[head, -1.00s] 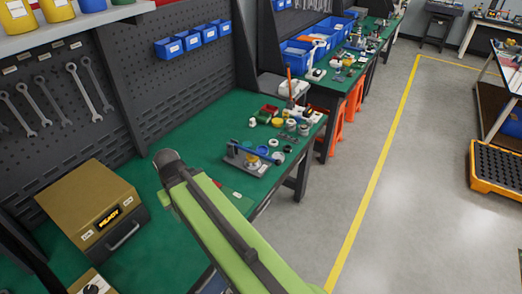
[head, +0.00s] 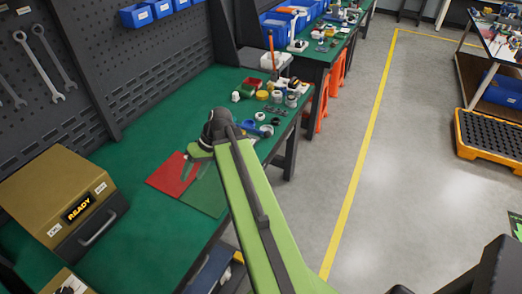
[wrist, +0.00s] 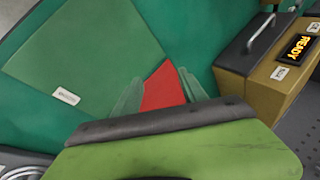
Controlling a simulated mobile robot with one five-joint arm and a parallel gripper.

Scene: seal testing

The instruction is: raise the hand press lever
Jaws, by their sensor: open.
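A small device with a blue arm (head: 249,127), which may be the hand press, stands on the green bench at the right end. My arm hides most of it, including its base, so I cannot tell how its lever stands. My gripper (head: 192,166) is left of it and nearer, over a red mat (head: 171,176) and a green mat (head: 208,197). In the wrist view my gripper (wrist: 158,88) shows two pale, see-through fingers spread apart with nothing between them. The red mat (wrist: 162,88) and the green mat (wrist: 85,55) lie below. The blue-armed device is not in the wrist view.
A gold box (head: 50,195) with a READY display stands at the left of the bench. Several small coloured parts (head: 275,96) crowd the bench's far right end. An upright orange rod (head: 271,45) stands behind them. The grey floor (head: 400,190) on the right is open.

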